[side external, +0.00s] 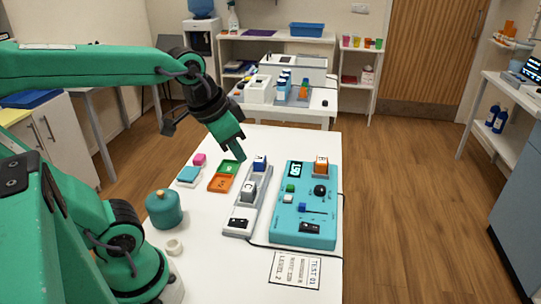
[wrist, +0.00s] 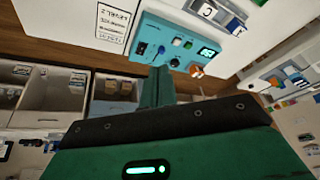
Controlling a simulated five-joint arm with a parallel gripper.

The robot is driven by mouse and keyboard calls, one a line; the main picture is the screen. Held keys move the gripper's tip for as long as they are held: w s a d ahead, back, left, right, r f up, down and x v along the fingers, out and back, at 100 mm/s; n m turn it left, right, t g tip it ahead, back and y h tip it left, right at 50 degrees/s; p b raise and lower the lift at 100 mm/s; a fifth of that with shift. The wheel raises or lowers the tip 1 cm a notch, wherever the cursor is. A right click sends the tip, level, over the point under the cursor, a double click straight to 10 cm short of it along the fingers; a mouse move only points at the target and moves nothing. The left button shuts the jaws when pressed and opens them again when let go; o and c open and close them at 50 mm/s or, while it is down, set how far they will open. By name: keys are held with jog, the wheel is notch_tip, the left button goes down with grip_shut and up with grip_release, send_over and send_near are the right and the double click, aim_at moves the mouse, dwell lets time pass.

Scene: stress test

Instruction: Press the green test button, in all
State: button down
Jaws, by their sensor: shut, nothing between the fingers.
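The teal test panel (side external: 325,231) lies on the right part of the white table. My gripper (side external: 241,156) is shut and empty, above the table at the panel's left, apart from the button and pointing down. In the wrist view the shut fingers (wrist: 157,74) reach towards the panel (wrist: 190,22), where a small green part (wrist: 187,44) shows near the lit display (wrist: 207,52).
An orange-topped block (side external: 320,164) stands at the panel's far end. Green and orange trays (side external: 221,184), a teal jar (side external: 164,211) and a printed card (side external: 295,270) are on the table.

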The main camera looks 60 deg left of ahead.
jog(key=w+a+m+g, duration=0.2)
jog(key=w+a+m, duration=0.15)
jog(key=w, duration=0.65)
jog(key=m+g, duration=0.3)
jog(key=m, duration=0.1)
send_over(291, 187)
notch_tip(291, 187, down, 6)
jog(key=shift+a+f, duration=0.1)
jog(key=shift+f, duration=0.1)
notch_tip(291, 187, down, 14)
jog(key=shift+r, duration=0.1)
dwell(0.6)
